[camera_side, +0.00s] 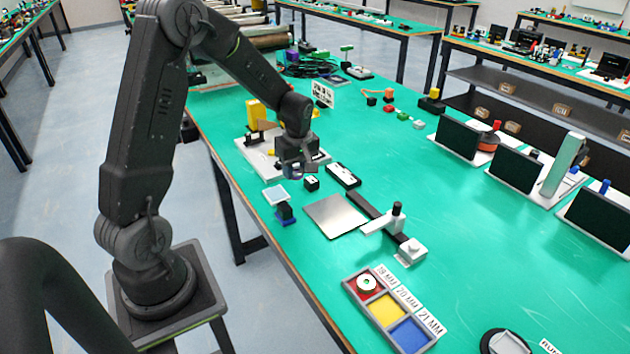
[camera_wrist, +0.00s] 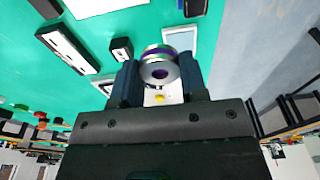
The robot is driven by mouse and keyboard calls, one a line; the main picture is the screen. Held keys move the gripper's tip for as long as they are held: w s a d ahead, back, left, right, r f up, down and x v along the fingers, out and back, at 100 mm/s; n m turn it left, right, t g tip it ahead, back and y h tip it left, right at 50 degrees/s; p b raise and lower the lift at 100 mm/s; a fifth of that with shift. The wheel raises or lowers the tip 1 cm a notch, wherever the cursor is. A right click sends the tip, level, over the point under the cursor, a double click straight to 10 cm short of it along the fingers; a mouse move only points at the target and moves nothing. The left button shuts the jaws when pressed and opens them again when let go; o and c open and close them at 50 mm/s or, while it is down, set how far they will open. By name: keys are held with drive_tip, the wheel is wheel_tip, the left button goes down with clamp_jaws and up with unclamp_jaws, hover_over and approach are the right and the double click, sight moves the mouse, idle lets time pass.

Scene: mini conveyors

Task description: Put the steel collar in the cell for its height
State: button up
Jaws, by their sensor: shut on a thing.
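My gripper (camera_side: 293,167) is low over the far left part of the green table, beside the white base plate. In the wrist view my gripper (camera_wrist: 160,82) is shut on a steel collar (camera_wrist: 158,70), a shiny ring with a dark hole and a purple band, held between the two fingertips. In the side view the collar is mostly hidden by the gripper. The sorting tray (camera_side: 350,288) near the front edge has a red cell (camera_side: 377,291), a yellow cell (camera_side: 388,309) and a blue cell (camera_side: 410,335), labelled 19, 20 and 21 MM. A pale ring (camera_side: 367,283) lies in the red cell.
A steel plate (camera_side: 335,216), a gauge on a dark bar (camera_side: 380,223) and a small blue stand (camera_side: 285,213) lie between gripper and tray. Black-and-white boxes (camera_side: 343,175) sit near the gripper. A white base plate (camera_side: 262,158) with a yellow block (camera_side: 256,115) is behind.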

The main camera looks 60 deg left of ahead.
drive_tip(key=shift+s+a+r, duration=0.25)
drive_tip(key=shift+a, duration=0.05)
drive_tip(key=shift+d+m, duration=0.2)
drive_tip(key=shift+m, duration=0.1)
drive_tip(key=d+f+m, duration=0.1)
drive_tip(key=d+m, duration=0.4)
drive_tip(key=w+d+f+m+t+h, duration=0.1)
drive_tip(key=d+f+m, duration=0.1)
drive_tip(key=d+m, duration=0.4)
drive_tip(key=d+f+m, duration=0.1)
drive_tip(key=d+m, duration=0.4)
drive_tip(key=m, duration=0.1)
drive_tip(key=shift+w+d+f, duration=0.15)
drive_tip(key=shift+d+f, duration=0.1)
drive_tip(key=shift+d, duration=0.05)
drive_tip(key=w+a+r, duration=0.2)
drive_tip(key=w+a, duration=0.1)
drive_tip(key=w, duration=0.5)
drive_tip(key=w+a+r, duration=0.2)
drive_tip(key=w+a, duration=0.2)
drive_tip(key=w, duration=0.3)
drive_tip(key=w+d+f, duration=0.2)
drive_tip(key=d, duration=0.1)
drive_tip(key=w+d+f, duration=0.2)
drive_tip(key=d, duration=0.1)
drive_tip(key=w+d+f, duration=0.2)
drive_tip(key=d+f, duration=0.1)
drive_tip(key=d, duration=0.1)
drive_tip(key=shift+f, duration=1.95)
drive_tip(key=shift+f, duration=0.1)
